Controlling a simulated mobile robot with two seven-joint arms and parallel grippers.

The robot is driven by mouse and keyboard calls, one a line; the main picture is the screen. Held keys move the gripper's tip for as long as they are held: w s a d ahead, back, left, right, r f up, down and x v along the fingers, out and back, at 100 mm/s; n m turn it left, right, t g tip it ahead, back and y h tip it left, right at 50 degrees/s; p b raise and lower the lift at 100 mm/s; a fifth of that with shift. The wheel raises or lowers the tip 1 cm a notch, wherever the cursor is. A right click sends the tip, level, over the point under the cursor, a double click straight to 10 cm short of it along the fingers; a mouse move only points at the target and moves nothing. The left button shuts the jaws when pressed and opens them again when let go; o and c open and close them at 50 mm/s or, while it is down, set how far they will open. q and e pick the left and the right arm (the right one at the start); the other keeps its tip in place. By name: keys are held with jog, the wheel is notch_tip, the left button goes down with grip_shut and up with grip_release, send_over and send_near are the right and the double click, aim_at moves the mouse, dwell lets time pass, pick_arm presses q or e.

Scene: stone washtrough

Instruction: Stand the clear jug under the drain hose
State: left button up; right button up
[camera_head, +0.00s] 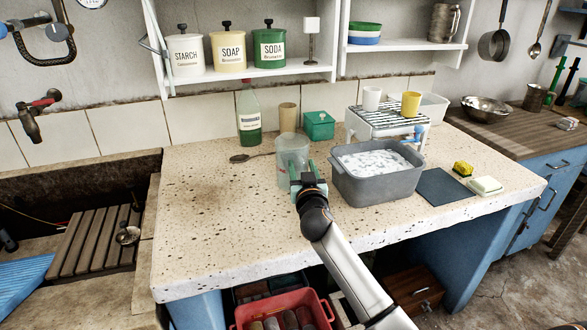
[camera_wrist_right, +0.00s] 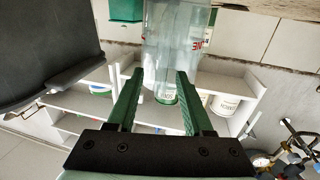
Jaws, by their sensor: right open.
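The clear jug (camera_head: 291,155) stands upright on the speckled stone worktop, left of the grey tub. It shows in the right wrist view (camera_wrist_right: 172,40) as a see-through wall ahead of the fingers. My right gripper (camera_head: 300,182) is at the jug's near side, with green fingers. In the wrist view the fingers are open and apart, with the jug at and between their tips; I cannot tell if they touch it. A dark curved hose (camera_head: 42,57) is on the wall at upper left; I cannot tell if it is the drain hose. My left gripper is not in view.
The grey tub (camera_head: 377,186) of suds stands close right of the jug, by a rack (camera_head: 385,118) with two cups. The worktop's front left is clear.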

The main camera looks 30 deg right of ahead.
jog(key=shift+c, duration=0.3)
grip_shut()
dwell(1.0)
